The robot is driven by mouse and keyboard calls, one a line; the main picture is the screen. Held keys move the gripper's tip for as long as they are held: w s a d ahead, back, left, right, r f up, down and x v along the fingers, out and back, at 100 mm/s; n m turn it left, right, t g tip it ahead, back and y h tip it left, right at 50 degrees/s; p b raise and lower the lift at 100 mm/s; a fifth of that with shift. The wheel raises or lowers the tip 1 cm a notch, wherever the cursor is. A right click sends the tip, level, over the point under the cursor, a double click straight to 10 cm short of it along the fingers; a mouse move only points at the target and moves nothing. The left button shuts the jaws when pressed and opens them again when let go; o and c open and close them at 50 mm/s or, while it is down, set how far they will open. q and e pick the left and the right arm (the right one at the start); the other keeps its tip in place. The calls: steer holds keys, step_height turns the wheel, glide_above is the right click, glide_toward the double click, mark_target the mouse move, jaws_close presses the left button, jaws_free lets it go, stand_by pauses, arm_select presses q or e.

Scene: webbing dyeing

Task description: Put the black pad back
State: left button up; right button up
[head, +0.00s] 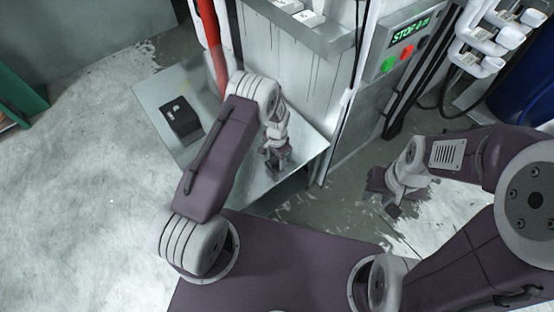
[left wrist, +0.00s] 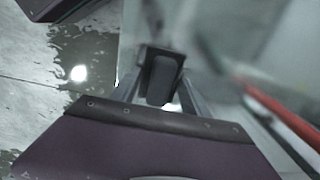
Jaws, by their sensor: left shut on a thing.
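My left gripper (head: 277,166) is above the right part of the metal table. In the left wrist view its fingers (left wrist: 162,95) are shut on a small dark block, which looks like the black pad (left wrist: 160,75). In the head view the pad is too small and too covered by the gripper to make out. A black box-like holder (head: 182,125) with light marks on top rests on the left part of the table, apart from the gripper. My right gripper (head: 388,192) hangs over the floor at the right, and its fingers are not clear.
The metal table (head: 160,95) is mostly bare. A red pipe (head: 212,45) rises behind it. A white machine panel (head: 295,75) stands at the back. A control box (head: 405,40) with green and red buttons is at the right.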

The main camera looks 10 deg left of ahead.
arm_select(q)
steer(key=o, duration=1.5)
steer(key=shift+c, duration=0.2)
